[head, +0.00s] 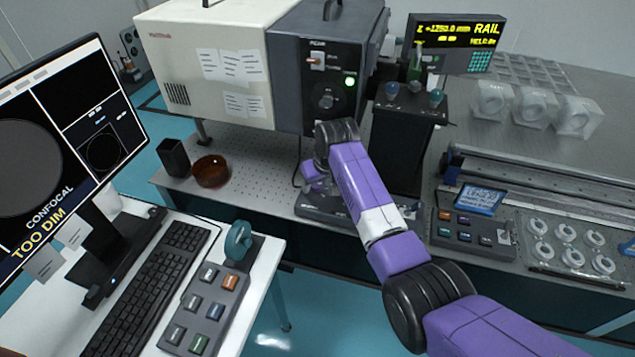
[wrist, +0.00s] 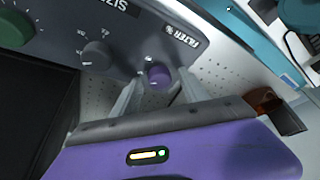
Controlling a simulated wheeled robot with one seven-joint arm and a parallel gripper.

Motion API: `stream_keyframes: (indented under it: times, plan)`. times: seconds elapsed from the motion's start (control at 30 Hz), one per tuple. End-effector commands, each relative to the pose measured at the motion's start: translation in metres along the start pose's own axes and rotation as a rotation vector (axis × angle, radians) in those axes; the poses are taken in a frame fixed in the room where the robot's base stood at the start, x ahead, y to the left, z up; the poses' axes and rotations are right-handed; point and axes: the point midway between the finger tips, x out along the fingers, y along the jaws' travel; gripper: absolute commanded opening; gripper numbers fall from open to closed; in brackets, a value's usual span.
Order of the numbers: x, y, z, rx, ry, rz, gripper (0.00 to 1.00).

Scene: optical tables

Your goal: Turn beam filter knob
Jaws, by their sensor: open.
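In the wrist view a small purple knob (wrist: 158,74) sits on a dark grey panel (wrist: 140,28) beside the printed word FILTER. My gripper (wrist: 160,88) is open, with one finger on each side of this knob. I cannot tell whether either finger touches it. A larger grey knob (wrist: 97,54) near the word SIZE stands to its left. In the head view my purple arm reaches to the optical table below the dark instrument box (head: 315,65); its wrist hides the filter knob and the fingertips.
The monitor (head: 60,130) reads CONFOCAL and TOO DIM. A brown bowl (head: 210,171) and a black cup (head: 173,157) stand on the perforated table left of my arm. A black pedestal (head: 400,150) stands close on the right. A green knob (wrist: 14,28) is at the panel's far left.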

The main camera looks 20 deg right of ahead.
Motion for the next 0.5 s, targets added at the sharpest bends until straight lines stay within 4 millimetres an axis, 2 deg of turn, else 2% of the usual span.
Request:
stream_keyframes:
  times: [0.17,0.27,0.43,0.5]
  plan:
    - [0.0,-0.0001,-0.0001,0.0,0.0,0.0,0.52]
    - [-0.0001,0.0,-0.0001,0.0,0.0,0.0,0.36]
    - [-0.0002,0.0001,0.0001,0.0,0.0,0.0,0.03]
    - [-0.0001,0.0001,0.0001,0.0,0.0,0.0,0.0]
